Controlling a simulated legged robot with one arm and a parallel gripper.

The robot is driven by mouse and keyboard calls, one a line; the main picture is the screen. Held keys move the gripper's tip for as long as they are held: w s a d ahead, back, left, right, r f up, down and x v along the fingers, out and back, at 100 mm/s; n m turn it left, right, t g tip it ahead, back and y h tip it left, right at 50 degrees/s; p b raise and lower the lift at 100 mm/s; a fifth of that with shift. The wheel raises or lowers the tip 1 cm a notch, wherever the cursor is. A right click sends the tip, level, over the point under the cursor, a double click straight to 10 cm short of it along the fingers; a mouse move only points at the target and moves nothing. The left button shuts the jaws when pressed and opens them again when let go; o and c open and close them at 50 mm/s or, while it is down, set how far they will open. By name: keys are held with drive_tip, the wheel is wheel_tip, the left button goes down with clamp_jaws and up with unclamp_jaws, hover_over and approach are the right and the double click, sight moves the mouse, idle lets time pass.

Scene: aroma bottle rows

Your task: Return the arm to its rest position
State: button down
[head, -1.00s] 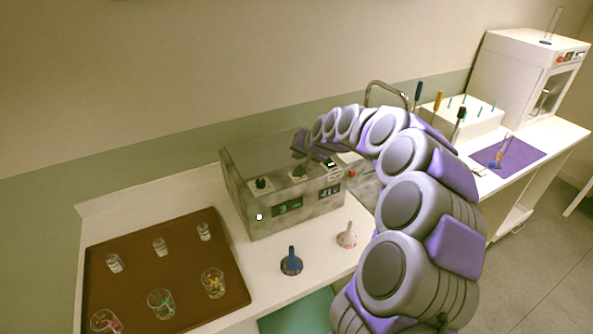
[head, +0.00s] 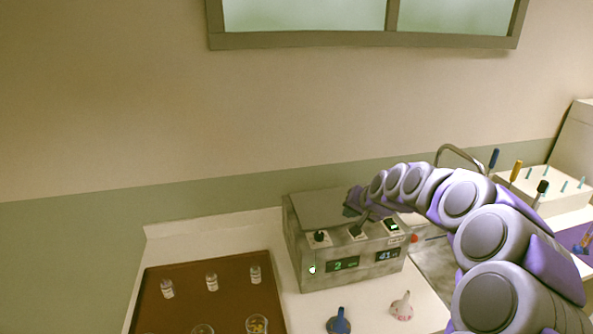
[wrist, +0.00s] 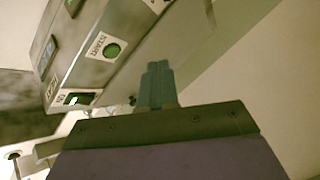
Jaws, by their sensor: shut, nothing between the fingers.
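My gripper (head: 351,210) is over the top of the grey control box (head: 347,283), near its middle knob (head: 357,231). Its arm reaches in from the right. In the wrist view, the two blue-grey fingers (wrist: 158,78) are shut together with nothing between them. They point past the box (wrist: 105,25), whose green start button (wrist: 112,51) shows to their left. I cannot tell from these views whether the fingers touch the box.
A brown tray (head: 222,292) with small vials and glass beakers lies left of the box. A blue funnel-shaped piece (head: 339,322) and a pink-white one (head: 402,307) stand in front. A tap (head: 458,151) and a tool rack (head: 540,192) are behind my arm.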

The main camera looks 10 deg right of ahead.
drive_tip(key=s+a+r+n+g+y, duration=0.1)
drive_tip(key=s+a+r+n+g, duration=0.2)
drive_tip(key=s+a, duration=0.85)
drive_tip(key=s+a+f+n+g+h, duration=0.1)
drive_tip(key=s+f+g, duration=0.1)
drive_tip(key=s, duration=0.9)
drive_tip(key=s+a+f+n+g+h, duration=0.1)
drive_tip(key=s+f+g, duration=0.1)
drive_tip(key=s, duration=1)
drive_tip(key=s+a+f+n+g+h, duration=0.1)
drive_tip(key=s+f+g, duration=0.1)
drive_tip(key=s, duration=1)
drive_tip(key=shift+s+a+f+g, duration=0.25)
drive_tip(key=shift+a+g, duration=0.1)
drive_tip(key=shift+g, duration=0.25)
